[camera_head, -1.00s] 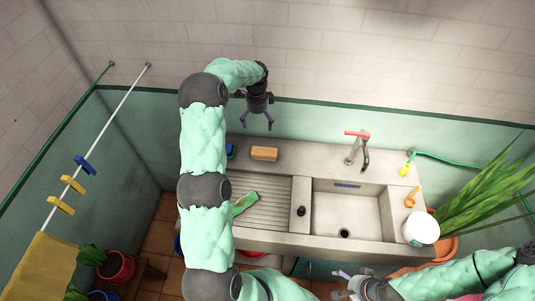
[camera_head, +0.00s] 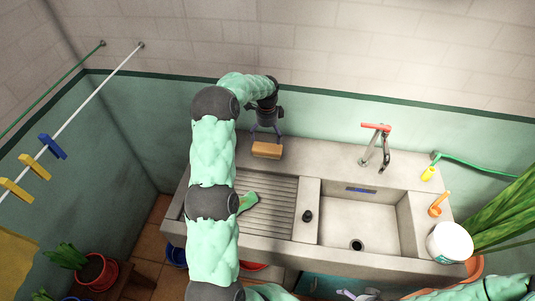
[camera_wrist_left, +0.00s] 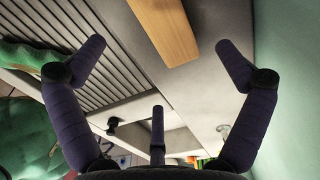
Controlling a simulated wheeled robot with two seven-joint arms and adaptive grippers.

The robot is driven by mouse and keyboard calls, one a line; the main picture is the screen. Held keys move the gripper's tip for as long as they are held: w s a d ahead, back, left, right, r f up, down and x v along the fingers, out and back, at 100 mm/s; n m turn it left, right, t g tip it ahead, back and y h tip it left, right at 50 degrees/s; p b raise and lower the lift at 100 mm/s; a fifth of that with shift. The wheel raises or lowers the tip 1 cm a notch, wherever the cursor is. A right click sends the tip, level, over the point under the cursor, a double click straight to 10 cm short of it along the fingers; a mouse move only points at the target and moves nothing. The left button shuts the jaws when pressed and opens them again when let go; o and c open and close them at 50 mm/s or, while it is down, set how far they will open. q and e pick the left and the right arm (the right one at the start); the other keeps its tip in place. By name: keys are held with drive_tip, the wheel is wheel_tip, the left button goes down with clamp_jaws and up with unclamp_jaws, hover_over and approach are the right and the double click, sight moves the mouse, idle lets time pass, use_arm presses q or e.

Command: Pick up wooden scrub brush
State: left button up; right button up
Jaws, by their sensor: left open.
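The wooden scrub brush (camera_head: 267,150) is a light brown block lying on the grey counter behind the ribbed drainboard. It also shows at the top of the left wrist view (camera_wrist_left: 165,30), between the spread fingers but out ahead of them. My left gripper (camera_head: 266,134) is open and empty, its dark fingers pointing down just behind and above the brush in the head view. Touching cannot be made out. My right gripper (camera_head: 357,296) is cut off at the bottom edge of the head view, and its jaws are unclear.
The stone sink (camera_head: 360,222) with a red-handled tap (camera_head: 376,142) is right of the brush. A green item (camera_head: 247,201) lies on the drainboard (camera_head: 270,205). A white tub (camera_head: 450,242) stands at the right end. The tiled wall is close behind the counter.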

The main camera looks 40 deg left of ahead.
sight(267, 149)
use_arm(q)
wheel_tip(267, 149, down, 10)
drive_tip(key=shift+a+f+b, duration=0.1)
drive_tip(key=shift+f+b, duration=0.15)
drive_tip(key=shift+b, duration=0.35)
drive_tip(key=c, duration=1.1)
